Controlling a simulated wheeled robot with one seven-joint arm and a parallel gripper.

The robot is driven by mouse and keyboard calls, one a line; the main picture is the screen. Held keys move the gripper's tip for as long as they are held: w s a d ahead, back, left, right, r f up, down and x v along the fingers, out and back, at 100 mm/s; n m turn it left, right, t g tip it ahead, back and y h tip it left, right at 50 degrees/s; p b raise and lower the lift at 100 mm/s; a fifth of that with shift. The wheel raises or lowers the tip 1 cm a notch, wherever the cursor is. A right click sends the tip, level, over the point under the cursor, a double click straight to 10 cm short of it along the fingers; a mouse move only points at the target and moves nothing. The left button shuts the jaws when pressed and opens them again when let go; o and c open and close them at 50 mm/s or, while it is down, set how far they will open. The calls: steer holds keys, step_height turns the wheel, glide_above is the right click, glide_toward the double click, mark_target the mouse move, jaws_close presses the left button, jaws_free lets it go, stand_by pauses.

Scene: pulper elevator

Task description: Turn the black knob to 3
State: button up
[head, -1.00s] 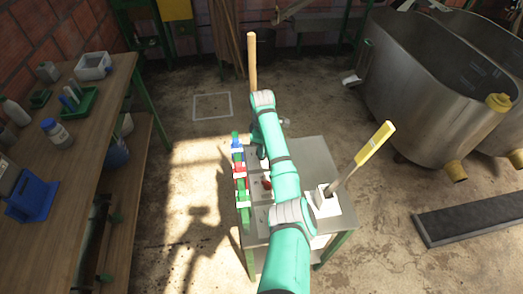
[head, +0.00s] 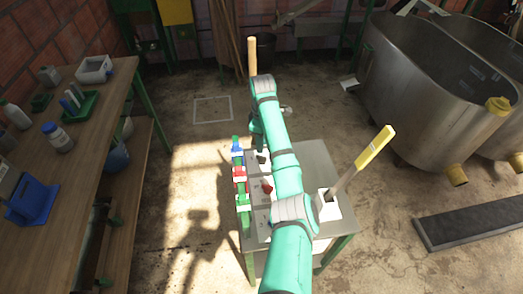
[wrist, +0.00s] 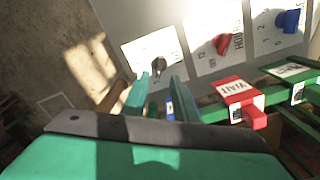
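The black knob (wrist: 158,67) sits on a white label on the sloped grey panel in the wrist view. A small dark shape in the head view (head: 262,157) appears to be the same knob, beside my arm. My gripper (wrist: 160,82) points at the panel with its two green fingers apart. The knob shows between and just beyond the fingertips; I cannot tell whether they touch it. The numbers around the black knob are too small to read. In the head view my arm hides most of the gripper.
A red knob (wrist: 223,44) and a blue knob (wrist: 288,20) sit along the panel. A red WAIT block (wrist: 238,92) is on the green rail nearby. A yellow-handled lever (head: 374,145) stands right of my arm, and a wooden-handled one (head: 252,55) behind it.

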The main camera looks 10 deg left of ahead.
steer(key=shift+r, duration=1.85)
steer(key=shift+w, duration=0.1)
